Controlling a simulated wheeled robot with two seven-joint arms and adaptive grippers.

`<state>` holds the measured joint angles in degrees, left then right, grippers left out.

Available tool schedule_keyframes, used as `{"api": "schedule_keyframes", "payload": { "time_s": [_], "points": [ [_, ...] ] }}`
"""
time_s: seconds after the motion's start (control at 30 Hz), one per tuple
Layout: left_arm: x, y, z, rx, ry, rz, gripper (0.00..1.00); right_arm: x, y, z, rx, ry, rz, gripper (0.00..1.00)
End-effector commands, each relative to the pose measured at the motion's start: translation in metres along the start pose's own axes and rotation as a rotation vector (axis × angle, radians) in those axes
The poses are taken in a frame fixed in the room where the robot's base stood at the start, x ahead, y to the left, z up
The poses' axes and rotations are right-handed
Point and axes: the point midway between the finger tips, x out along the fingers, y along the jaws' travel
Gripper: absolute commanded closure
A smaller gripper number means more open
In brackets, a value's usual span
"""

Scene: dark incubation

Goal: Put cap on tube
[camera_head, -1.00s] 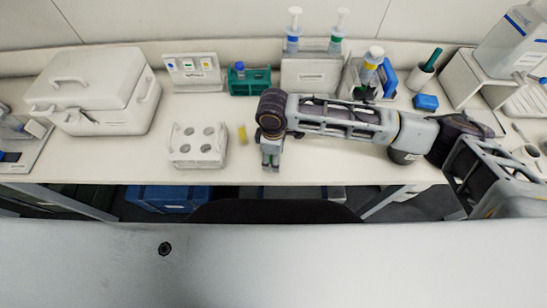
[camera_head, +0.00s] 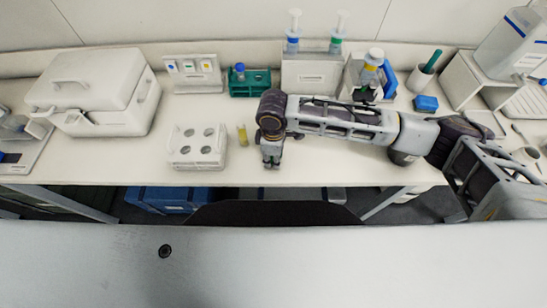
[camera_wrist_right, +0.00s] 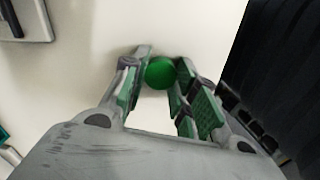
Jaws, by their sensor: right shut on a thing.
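A small yellow tube (camera_head: 242,135) is on the table just right of the white four-hole rack (camera_head: 184,157). Whether it stands in a holder is too small to tell. My right gripper (camera_head: 271,164) points down near the table's front edge, to the right of the tube and apart from it. In the right wrist view its fingertips (camera_wrist_right: 160,75) are shut on a round green cap (camera_wrist_right: 160,73). In the head view the cap is not distinguishable between the fingers. My left gripper is not in view.
A teal rack (camera_head: 250,86) with a blue-topped tube stands behind. A white box (camera_head: 125,118) is at the left. Two pipettes (camera_head: 293,40) stand at the back over a white holder (camera_head: 309,78). A blue block (camera_head: 426,103) is at the right. The table's front strip is mostly clear.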

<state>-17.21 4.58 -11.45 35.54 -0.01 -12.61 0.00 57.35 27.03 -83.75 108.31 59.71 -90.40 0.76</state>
Motion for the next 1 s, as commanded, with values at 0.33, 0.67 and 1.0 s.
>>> {"api": "schedule_keyframes", "payload": {
  "time_s": [0.33,0.67,1.0],
  "points": [
    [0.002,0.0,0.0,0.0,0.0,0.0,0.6,-0.023,0.001,-0.001,-0.001,0.002,0.002,0.78],
    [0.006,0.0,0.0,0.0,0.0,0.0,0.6,-0.072,0.0,-0.001,0.0,0.003,0.002,0.78],
    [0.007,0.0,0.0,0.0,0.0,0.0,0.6,-0.099,0.0,-0.001,0.0,0.001,0.0,0.78]
  ]
}}
